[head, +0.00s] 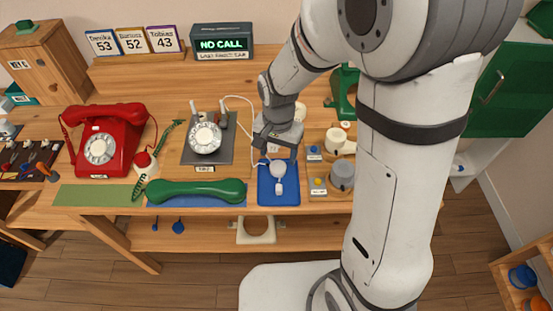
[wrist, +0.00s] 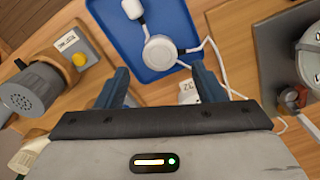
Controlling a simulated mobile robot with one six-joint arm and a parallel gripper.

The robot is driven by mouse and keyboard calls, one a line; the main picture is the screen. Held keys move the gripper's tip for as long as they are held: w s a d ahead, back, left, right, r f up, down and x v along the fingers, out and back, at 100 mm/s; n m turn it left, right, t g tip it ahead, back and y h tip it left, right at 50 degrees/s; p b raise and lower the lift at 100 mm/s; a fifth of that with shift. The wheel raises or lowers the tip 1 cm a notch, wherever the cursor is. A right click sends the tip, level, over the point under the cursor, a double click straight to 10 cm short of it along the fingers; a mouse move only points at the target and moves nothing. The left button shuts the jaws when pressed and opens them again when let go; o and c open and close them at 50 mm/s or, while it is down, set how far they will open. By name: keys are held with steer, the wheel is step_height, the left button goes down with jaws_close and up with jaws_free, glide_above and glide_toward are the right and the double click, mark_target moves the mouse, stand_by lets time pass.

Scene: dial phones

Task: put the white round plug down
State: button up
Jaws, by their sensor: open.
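The white round plug (wrist: 160,52) lies in the blue tray (wrist: 188,15), close to the tray's edge on my side. In the head view the plug (head: 278,168) shows near the back of the blue tray (head: 265,196). A smaller white piece (wrist: 130,10) lies beside it in the tray, and a white cord (wrist: 222,68) runs from the plug out over the edge. My gripper (wrist: 160,84) is open, with nothing between its blue fingers. In the head view my gripper (head: 274,152) is just behind the plug and apart from it.
A red dial phone (head: 104,148) stands at left, and a dial on a dark pad (head: 205,138) is left of my gripper. A green handset (head: 197,190) lies left of the tray. Grey and cream round parts (head: 341,174) crowd the tray's right. A NO CALL display (head: 222,44) stands behind.

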mark_target(278, 166)
step_height(278, 166, up, 8)
steer(key=s+d+r+n+t, duration=0.2)
steer(key=s+d+r+n, duration=0.3)
steer(key=s+d, duration=0.7)
steer(key=shift+s+r+t, duration=0.15)
steer(key=shift+r+t, duration=0.15)
steer(key=shift+r, duration=0.25)
steer(key=shift+r+p, duration=0.15)
steer(key=shift+p, duration=0.15)
